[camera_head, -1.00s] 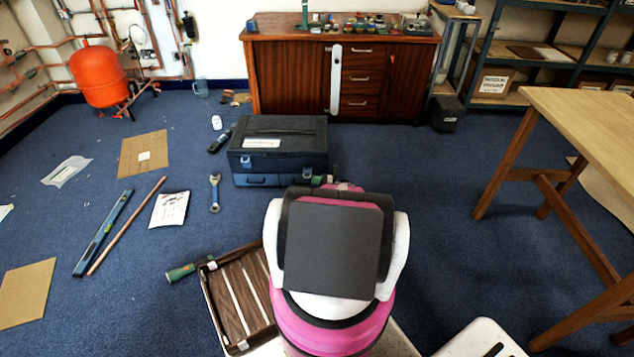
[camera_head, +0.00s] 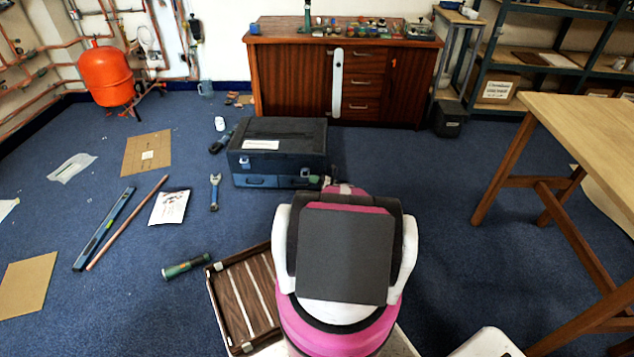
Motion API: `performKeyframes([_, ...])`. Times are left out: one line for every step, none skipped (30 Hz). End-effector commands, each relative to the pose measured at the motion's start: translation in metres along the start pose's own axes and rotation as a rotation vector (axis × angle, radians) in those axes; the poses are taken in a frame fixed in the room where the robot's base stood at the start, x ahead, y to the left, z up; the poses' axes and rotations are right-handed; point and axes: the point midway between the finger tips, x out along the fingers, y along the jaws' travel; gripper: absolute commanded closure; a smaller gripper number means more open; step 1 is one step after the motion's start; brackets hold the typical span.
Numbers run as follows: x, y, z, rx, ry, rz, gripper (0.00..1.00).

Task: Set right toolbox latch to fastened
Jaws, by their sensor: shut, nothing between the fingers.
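The dark blue-black toolbox (camera_head: 278,140) stands on the carpet in front of the wooden cabinet, with its lid down. The left latch (camera_head: 244,161) shows on the left of the same face. My gripper (camera_head: 326,182) shows only as a small bit by the toolbox's lower right front corner, just right of the right latch. It is shut and empty, and mostly hidden behind my pink and white arm. I cannot tell whether it touches the toolbox.
A wrench (camera_head: 214,192) lies left of the toolbox, and a torch-like green tool (camera_head: 186,266) lies nearer. A brown slatted tray (camera_head: 213,310) is at my arm's left. A wooden workbench (camera_head: 590,130) stands at right. Carpet between toolbox and workbench is clear.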

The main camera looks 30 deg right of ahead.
Motion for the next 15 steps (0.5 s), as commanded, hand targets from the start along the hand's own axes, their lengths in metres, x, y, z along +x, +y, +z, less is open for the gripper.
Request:
performKeyframes([0.004, 0.005, 0.003, 0.037, 0.001, -0.01, 1.0])
performKeyframes([0.005, 0.006, 0.004, 0.059, 0.002, -0.018, 1.0])
performKeyframes([0.007, 0.007, 0.006, 0.089, 0.002, -0.027, 1.0])
performKeyframes([0.007, 0.008, 0.007, 0.111, 0.001, -0.034, 1.0])
performKeyframes([0.008, 0.008, 0.009, 0.134, 0.001, -0.04, 1.0])
performKeyframes([0.009, 0.009, 0.011, 0.164, 0.001, -0.05, 1.0])
performKeyframes([0.009, 0.009, 0.013, 0.186, 0.001, -0.057, 1.0])
performKeyframes([0.01, 0.009, 0.014, 0.208, 0.001, -0.064, 1.0])
performKeyframes([0.011, 0.01, 0.017, 0.239, 0.001, -0.073, 1.0])
performKeyframes([0.011, 0.01, 0.019, 0.261, 0.001, -0.081, 1.0])
performKeyframes([0.012, 0.01, 0.02, 0.285, 0.002, -0.088, 1.0])
performKeyframes([0.013, 0.01, 0.023, 0.315, 0.002, -0.096, 1.0])
performKeyframes([0.013, 0.01, 0.025, 0.337, 0.002, -0.103, 1.0])
performKeyframes([0.014, 0.01, 0.026, 0.359, 0.002, -0.111, 1.0])
performKeyframes([0.015, 0.01, 0.029, 0.388, 0.002, -0.119, 1.0])
